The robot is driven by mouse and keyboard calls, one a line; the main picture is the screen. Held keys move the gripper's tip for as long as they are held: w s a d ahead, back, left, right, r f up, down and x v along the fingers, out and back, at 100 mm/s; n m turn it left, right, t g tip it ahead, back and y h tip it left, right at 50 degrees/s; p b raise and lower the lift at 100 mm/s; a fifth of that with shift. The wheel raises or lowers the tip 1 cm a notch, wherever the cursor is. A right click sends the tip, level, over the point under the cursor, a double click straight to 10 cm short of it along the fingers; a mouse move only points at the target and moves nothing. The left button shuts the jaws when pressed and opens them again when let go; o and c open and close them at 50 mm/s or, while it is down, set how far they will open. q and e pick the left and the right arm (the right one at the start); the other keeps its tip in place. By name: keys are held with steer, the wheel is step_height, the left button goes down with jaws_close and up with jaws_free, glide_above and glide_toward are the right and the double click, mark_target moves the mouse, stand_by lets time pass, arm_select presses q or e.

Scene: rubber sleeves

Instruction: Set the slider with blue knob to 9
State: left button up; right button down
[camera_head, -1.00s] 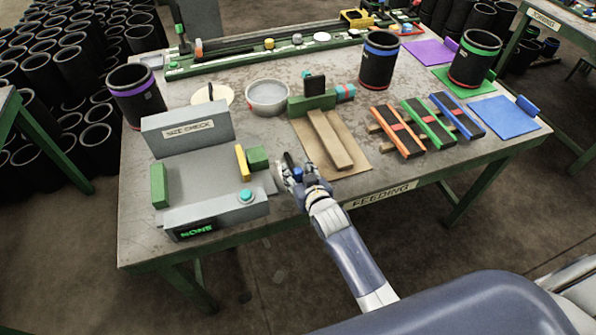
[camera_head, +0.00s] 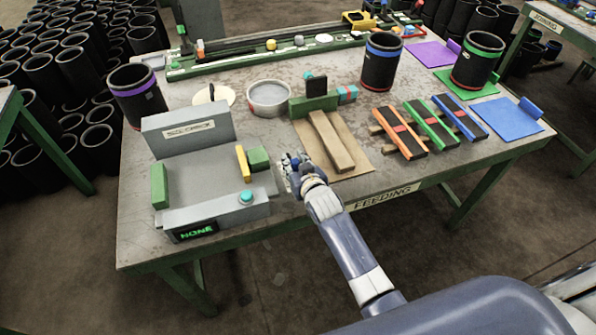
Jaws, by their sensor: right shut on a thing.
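My right gripper (camera_head: 288,163) is low over the table's front part, just right of the grey size check station (camera_head: 186,131). It is shut, and its fingers hide most of what they hold, which appears to be the blue knob. The slider's scale and its setting cannot be read. A yellow upright piece (camera_head: 242,163) and a green block (camera_head: 258,159) stand at the station's right side, left of my gripper. Another green block (camera_head: 159,186) stands at its left end. The station's display (camera_head: 196,232) reads NONE. My left gripper is not in view.
A teal button (camera_head: 246,196) sits on the station's front. A brown board with a wooden bar (camera_head: 331,141) lies right of my gripper. Orange (camera_head: 399,132), green (camera_head: 430,125) and blue (camera_head: 460,117) strips lie further right. A round grey bowl (camera_head: 269,97) stands behind.

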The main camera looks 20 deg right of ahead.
steer(key=c, duration=1.4)
jaws_free()
steer(key=shift+s, duration=0.1)
steer(key=v, duration=1.1)
steer(key=shift+s+r, duration=0.2)
steer(key=shift+s, duration=0.1)
